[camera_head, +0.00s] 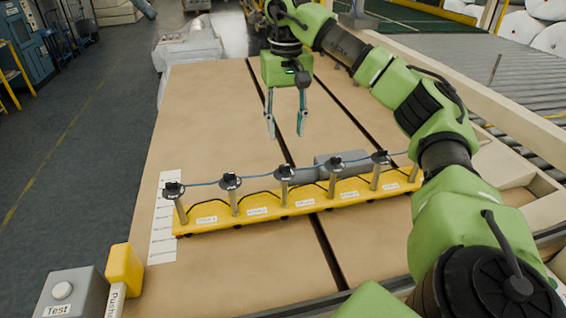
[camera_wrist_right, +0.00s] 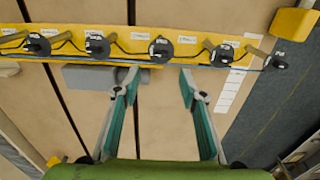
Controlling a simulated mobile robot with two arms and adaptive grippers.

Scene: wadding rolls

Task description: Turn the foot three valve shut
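A yellow manifold bar (camera_head: 270,211) lies across the tan table, with a row of metal posts topped by black valve knobs. The third knob from the left (camera_head: 284,173) stands near the bar's middle; in the right wrist view it is the knob (camera_wrist_right: 160,49) ahead of the gap between my fingertips. The white labels on the bar are too small to read surely. My right gripper (camera_head: 286,136) is open and empty, above the table beyond the bar, apart from the knobs. It also shows in the wrist view (camera_wrist_right: 158,80). My left gripper is out of view.
A blue hose (camera_head: 257,177) runs along the knobs. A grey cylinder (camera_head: 330,163) lies behind the bar. A white marked strip (camera_head: 163,232) lies left. A grey Test button box (camera_head: 68,293) and yellow block (camera_head: 124,270) stand front left. My right arm covers the bar's right end.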

